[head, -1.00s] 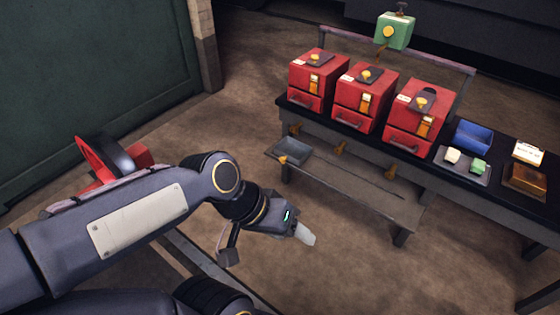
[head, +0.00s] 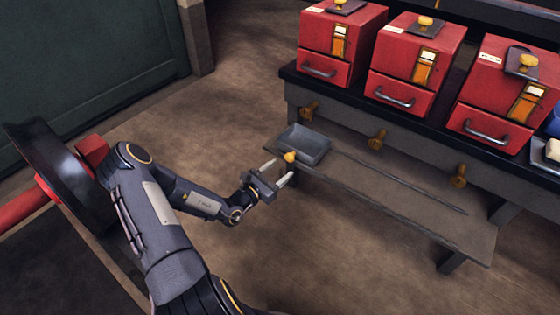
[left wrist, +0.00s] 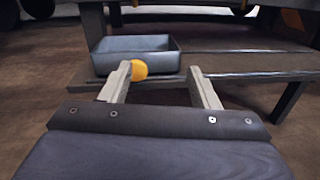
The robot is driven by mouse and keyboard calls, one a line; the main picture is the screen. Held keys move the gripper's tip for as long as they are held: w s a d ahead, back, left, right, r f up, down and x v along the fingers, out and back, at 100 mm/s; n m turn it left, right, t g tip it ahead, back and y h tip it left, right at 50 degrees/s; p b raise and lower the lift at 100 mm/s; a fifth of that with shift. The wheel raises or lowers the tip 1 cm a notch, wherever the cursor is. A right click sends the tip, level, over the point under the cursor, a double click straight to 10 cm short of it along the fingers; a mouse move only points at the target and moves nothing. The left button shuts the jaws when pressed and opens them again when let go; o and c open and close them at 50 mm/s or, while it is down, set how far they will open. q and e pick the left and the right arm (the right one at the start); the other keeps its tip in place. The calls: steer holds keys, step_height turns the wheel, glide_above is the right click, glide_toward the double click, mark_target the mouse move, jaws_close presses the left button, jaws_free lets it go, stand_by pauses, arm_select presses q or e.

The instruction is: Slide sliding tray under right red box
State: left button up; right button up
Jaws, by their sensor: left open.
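The sliding tray (head: 306,150) is a small grey open box at the left end of the lower shelf, with a round yellow knob (head: 290,157) on its front. It also shows in the left wrist view (left wrist: 120,60), with its knob (left wrist: 138,70). My left gripper (head: 278,171) is open just in front of the tray. In the left wrist view the knob appears between the fingertips, close to the left finger (left wrist: 118,80); contact cannot be told. The right red box (head: 505,95) stands on the bench above the shelf's right part. My right gripper is not in view.
The lower shelf (head: 400,205) has a long slot running right from the tray, and its surface there is clear. Left (head: 340,45) and middle (head: 415,62) red boxes stand on the bench. Several brass knobs (head: 377,139) stick out below the bench top.

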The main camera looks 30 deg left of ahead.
mark_target(289, 158)
arm_select(q)
steer(key=w+f+b, duration=0.1)
steer(key=w, duration=0.1)
steer(key=w+a+f+n+y+b, duration=0.1)
steer(key=w, duration=0.2)
steer(key=w+a+f+n+y+b, duration=0.1)
steer(key=w, duration=0.1)
steer(key=shift+w+a+f, duration=0.15)
steer(key=shift+w+f, duration=0.05)
steer(key=shift+f, duration=0.2)
steer(key=shift+w+r, duration=0.15)
steer(key=shift+w, duration=0.25)
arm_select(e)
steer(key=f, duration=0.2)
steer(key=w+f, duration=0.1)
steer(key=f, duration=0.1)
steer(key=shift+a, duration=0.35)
arm_select(q)
steer(key=shift+c, duration=0.4)
jaws_close()
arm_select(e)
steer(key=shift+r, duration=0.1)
